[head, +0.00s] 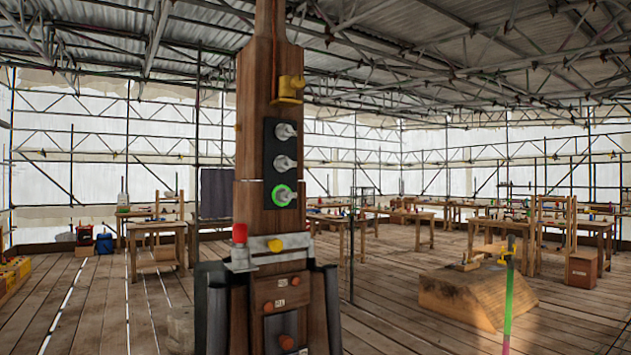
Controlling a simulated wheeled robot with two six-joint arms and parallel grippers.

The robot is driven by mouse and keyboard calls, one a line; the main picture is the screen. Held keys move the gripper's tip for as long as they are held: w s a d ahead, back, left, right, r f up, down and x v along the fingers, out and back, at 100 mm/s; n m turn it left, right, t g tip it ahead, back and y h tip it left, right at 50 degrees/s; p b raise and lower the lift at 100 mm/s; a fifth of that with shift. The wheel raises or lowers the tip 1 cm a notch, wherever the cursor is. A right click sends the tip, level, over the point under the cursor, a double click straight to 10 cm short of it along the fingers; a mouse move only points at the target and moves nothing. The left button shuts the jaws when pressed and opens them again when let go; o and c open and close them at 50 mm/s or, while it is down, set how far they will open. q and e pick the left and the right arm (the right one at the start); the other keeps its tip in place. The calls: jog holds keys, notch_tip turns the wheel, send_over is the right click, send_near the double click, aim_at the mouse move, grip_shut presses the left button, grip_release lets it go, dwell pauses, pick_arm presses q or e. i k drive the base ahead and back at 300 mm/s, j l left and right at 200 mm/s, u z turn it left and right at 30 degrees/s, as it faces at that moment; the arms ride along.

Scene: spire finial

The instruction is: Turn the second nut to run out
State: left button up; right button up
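A tall wooden spire post (256,120) stands upright in front of me. A black plate (270,148) on its face carries three grey metal nuts on studs, one above another: a top nut (286,131), a middle nut (284,163) and a bottom nut (282,195). The bottom one has a bright green ring around it. How far each nut sits along its stud is too small to tell. Neither of my grippers shows in the head view, and nothing touches the nuts.
A yellow bracket (290,87) sits above the plate. Below it are a grey metal collar (262,252), a red-capped part (239,234) and orange knobs. Workbenches (418,226) stand behind. A wooden block (475,298) and a green-and-pink pole (508,300) are at right.

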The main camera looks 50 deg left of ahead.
aim_at(279, 164)
jog(key=u, duration=1.85)
jog(key=i+l+z, duration=0.1)
jog(key=l+z, duration=0.15)
jog(key=l, duration=0.25)
